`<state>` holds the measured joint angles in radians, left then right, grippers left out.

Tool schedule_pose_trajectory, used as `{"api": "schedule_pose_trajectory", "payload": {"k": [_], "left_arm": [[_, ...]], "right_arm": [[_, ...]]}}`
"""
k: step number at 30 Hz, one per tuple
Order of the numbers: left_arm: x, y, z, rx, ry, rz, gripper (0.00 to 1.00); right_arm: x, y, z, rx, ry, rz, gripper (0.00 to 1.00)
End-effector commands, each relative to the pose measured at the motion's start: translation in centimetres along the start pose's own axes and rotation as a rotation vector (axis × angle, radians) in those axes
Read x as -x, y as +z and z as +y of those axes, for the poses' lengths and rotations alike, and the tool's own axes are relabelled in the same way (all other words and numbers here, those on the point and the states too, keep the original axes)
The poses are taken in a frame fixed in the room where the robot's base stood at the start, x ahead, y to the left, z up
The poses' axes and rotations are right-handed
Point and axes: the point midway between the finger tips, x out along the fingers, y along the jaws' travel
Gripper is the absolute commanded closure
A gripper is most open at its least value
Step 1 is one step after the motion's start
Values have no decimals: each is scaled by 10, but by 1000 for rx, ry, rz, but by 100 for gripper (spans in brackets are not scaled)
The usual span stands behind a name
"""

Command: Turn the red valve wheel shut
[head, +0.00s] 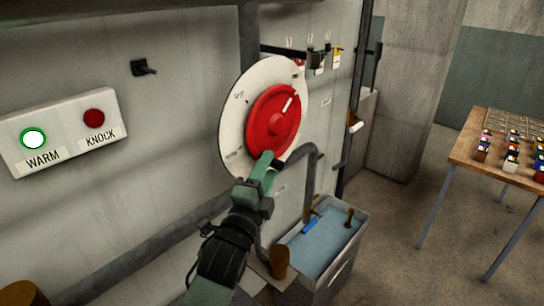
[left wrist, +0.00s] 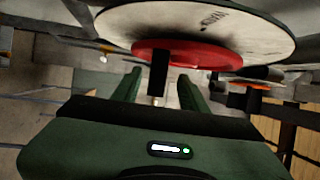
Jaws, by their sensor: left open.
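The red valve wheel (head: 262,122) sits on a round white dial plate (head: 232,118) on the grey wall panel, with a white mark on its upper right. My left gripper (head: 268,160) is at the lower edge of the wheel. In the left wrist view its two green fingers (left wrist: 160,92) are apart, pointing at the red wheel (left wrist: 190,54) under the white plate (left wrist: 225,20). A dark peg (left wrist: 160,72) shows between the fingers; I cannot tell whether they touch it. My right gripper is not in view.
A box with a lit WARM button (head: 33,139) and a red KNOCK button (head: 94,118) is on the panel at left. A water-filled trough (head: 348,252) and bent pipe (head: 312,180) are right of my arm. A wooden table (head: 462,150) with small blocks stands far right.

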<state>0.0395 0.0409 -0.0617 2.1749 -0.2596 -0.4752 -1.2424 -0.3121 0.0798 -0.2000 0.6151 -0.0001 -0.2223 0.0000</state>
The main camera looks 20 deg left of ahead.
Motion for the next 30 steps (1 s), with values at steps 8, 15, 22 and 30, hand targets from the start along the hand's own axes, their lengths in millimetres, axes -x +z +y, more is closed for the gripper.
{"api": "schedule_pose_trajectory", "payload": {"k": [8, 15, 22, 30], "left_arm": [[-28, 0, 0, 1, 1, 0, 57], [-29, 0, 1, 2, 2, 0, 57], [-28, 0, 1, 2, 2, 0, 100], [-28, 0, 1, 2, 3, 0, 100]], "right_arm": [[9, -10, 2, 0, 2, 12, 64], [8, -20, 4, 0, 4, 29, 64], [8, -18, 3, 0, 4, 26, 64], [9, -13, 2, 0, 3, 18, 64]]}}
